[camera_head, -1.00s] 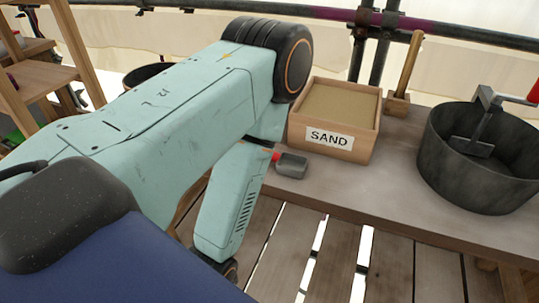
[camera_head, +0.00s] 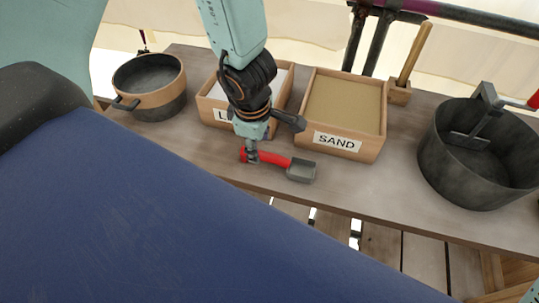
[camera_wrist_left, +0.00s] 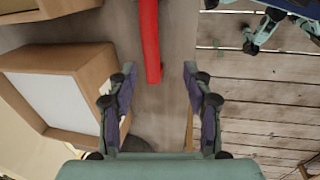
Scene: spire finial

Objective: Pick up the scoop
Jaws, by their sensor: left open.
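The scoop (camera_head: 302,170) lies on the bench in front of the sand box, with a grey metal scoop end at the right and a red handle running left. My left gripper (camera_head: 251,154) is over the handle's left part, pointing down and hiding some of it. In the left wrist view the red handle (camera_wrist_left: 150,40) ends ahead of and between the spread fingers of my left gripper (camera_wrist_left: 158,75), which is open and holds nothing. Whether the fingers touch the handle cannot be told. My right gripper is not in view.
Behind the scoop stand the sand box (camera_head: 345,105) and a box with a partly hidden label (camera_head: 212,108). A pan (camera_head: 150,95) is at the left, a large dark bucket (camera_head: 465,170) at the right. The bench (camera_head: 365,185) is clear right of the scoop.

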